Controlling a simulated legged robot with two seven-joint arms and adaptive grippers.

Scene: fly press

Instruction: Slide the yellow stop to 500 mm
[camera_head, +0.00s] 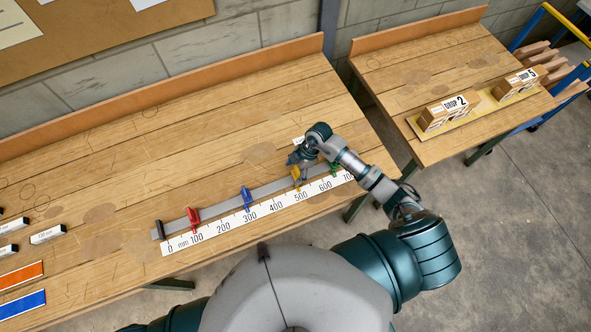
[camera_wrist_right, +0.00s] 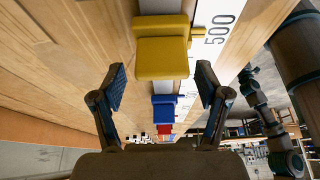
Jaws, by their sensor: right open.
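The yellow stop (camera_head: 296,174) sits on the grey rail (camera_head: 220,204) beside the 500 mark of the white mm scale (camera_head: 237,226); whether it is exactly on the mark I cannot tell. In the right wrist view the yellow stop (camera_wrist_right: 163,52) shows large, its small pointer next to the 500 print (camera_wrist_right: 219,29). My right gripper (camera_head: 301,168) is at the yellow stop, partly hiding it from the head. In the right wrist view my right gripper (camera_wrist_right: 160,84) is open, with one finger on each side of the rail line and nothing visibly clamped. My left gripper is out of view.
A red stop (camera_head: 193,220) stands near 100, a blue stop (camera_head: 247,198) near 300, and a green stop (camera_head: 334,168) beyond 600. Small labelled blocks (camera_head: 47,233) lie at far left. The bench behind the rail is clear.

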